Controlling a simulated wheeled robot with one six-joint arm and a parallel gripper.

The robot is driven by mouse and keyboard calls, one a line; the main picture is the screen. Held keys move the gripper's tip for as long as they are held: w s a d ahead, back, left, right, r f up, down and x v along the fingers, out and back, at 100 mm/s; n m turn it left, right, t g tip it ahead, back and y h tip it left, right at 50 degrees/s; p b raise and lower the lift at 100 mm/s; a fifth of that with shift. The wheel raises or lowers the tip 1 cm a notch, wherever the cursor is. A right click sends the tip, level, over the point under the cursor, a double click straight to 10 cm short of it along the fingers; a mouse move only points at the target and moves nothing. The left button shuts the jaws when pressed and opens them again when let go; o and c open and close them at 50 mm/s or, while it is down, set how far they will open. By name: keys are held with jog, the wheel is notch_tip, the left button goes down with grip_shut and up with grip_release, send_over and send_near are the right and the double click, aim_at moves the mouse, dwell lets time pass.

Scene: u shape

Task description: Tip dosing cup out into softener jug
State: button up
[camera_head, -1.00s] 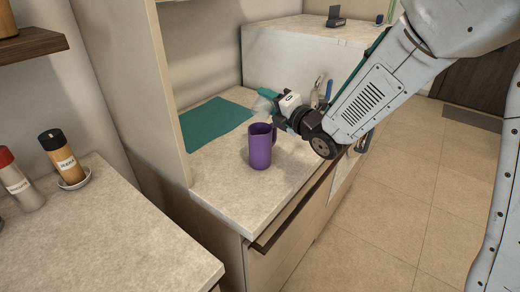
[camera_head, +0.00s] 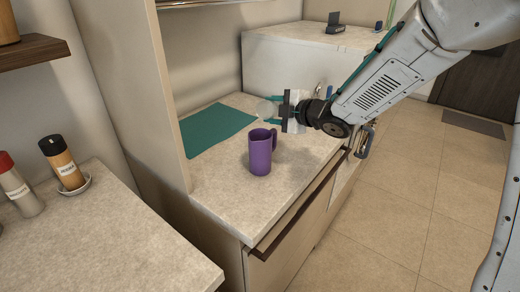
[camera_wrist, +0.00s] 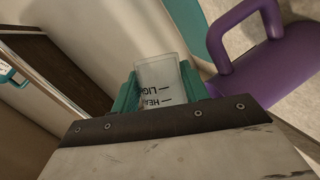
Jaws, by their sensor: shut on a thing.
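The purple softener jug (camera_head: 260,155) stands upright on the stone counter, its handle toward the right. It also shows large at the right of the wrist view (camera_wrist: 275,65). My gripper (camera_head: 270,112), with teal fingers, is shut on the clear dosing cup (camera_wrist: 160,84), which has dark printed marks and lettering. In the head view the cup (camera_head: 265,109) is above the counter, just behind the jug and apart from it as far as I can see. The cup's contents cannot be made out.
A teal mat (camera_head: 215,128) lies on the counter behind the jug. A tall panel (camera_head: 130,80) borders the counter at the left. A nearer counter (camera_head: 90,245) holds a bottle on a small dish (camera_head: 75,187). A white box-like unit (camera_head: 300,65) stands behind.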

jog(key=shift+f+m, duration=0.15)
jog(key=shift+m, duration=0.15)
jog(key=shift+r+m+g+b, duration=0.4)
jog(key=shift+m+g, duration=0.2)
jog(key=shift+f+m+g, duration=0.4)
jog(key=shift+m+g, duration=0.1)
jog(key=shift+m, duration=0.1)
jog(key=shift+w+r+m+b, duration=0.1)
jog(key=shift+r+m+b, duration=0.25)
jog(key=shift+m+b, duration=0.1)
jog(key=shift+w+d+g+y, duration=0.1)
jog(key=shift+g+y, duration=0.2)
jog(key=shift+g, duration=0.2)
jog(key=shift+w+d+f+m+g+y+b, duration=0.15)
jog(key=shift+w+d+f+m+g+b, duration=0.15)
jog(key=shift+w+m, duration=0.3)
jog(key=shift+w+d+f+m+g+y+b, duration=0.2)
jog(key=shift+w+f+m+g+b, duration=0.2)
jog(key=shift+m, duration=0.25)
jog(key=r+m, duration=0.1)
jog(key=w+r+g+b, duration=0.1)
jog(key=w+r+m+y, duration=0.1)
jog(key=r, duration=0.1)
jog(key=shift+d+r+m+g, duration=0.1)
jog(key=shift+d+m+g, duration=0.2)
jog(key=shift+d, duration=0.1)
